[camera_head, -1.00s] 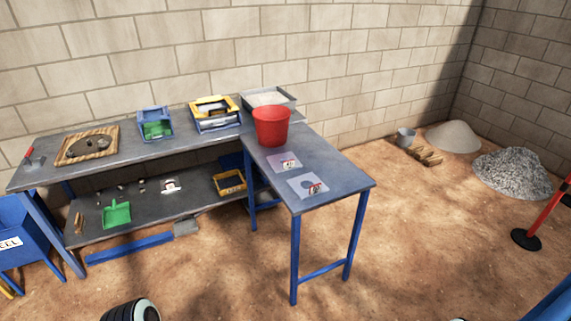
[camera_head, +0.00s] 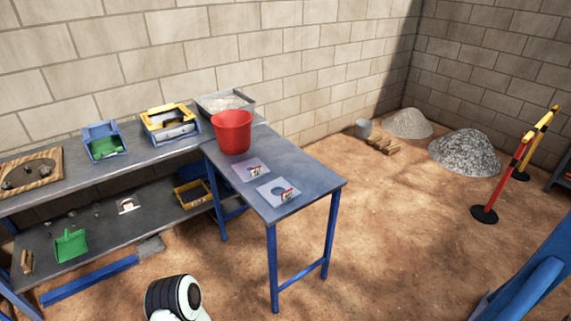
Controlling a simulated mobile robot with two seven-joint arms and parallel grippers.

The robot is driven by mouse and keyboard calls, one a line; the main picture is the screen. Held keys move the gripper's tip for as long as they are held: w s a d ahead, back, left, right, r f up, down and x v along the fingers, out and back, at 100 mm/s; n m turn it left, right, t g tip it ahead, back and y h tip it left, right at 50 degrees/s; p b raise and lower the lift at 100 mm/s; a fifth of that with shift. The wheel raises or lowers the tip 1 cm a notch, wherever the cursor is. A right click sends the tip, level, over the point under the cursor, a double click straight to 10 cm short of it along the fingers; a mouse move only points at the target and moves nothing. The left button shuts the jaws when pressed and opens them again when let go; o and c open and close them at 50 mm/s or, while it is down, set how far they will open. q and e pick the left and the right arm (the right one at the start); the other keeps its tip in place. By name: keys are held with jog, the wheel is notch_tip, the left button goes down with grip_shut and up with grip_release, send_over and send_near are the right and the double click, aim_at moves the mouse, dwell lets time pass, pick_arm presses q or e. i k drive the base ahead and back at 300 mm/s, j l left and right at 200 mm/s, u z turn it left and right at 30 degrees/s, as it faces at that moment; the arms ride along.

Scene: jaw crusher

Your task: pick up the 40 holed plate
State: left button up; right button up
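Two thin pale square plates lie flat on the right wing of the grey workbench (camera_head: 312,168). The numbers are too small to read, so I cannot tell which plate is the 40. Neither gripper is in view; only a black-and-white piece of my own arm shows at the bottom, apart from the plates.
A red bucket (camera_head: 232,131) stands behind the plates. A tray of pale material (camera_head: 225,103), a yellow bin (camera_head: 170,122) and a blue bin (camera_head: 104,142) stand farther back. The bench's blue legs reach the sandy floor, which is open to the right. A red barrier post (camera_head: 485,213) stands there.

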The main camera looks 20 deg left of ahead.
aim_at(259, 170)
jog(key=i+j+z, duration=0.15)
jog(key=j, duration=0.15)
jog(key=i+j+z, duration=0.2)
jog(key=j, duration=0.15)
jog(key=j+z, duration=0.15)
jog(key=j, duration=0.2)
jog(key=i+j, duration=0.15)
jog(key=j, duration=0.25)
jog(key=i+j+z, duration=0.1)
jog(key=j, duration=0.35)
jog(key=i+j, duration=0.15)
jog(key=j, duration=0.25)
jog(key=i+j+z, duration=0.1)
jog(key=j, duration=0.35)
jog(key=i+j, duration=0.1)
jog(key=j, duration=0.3)
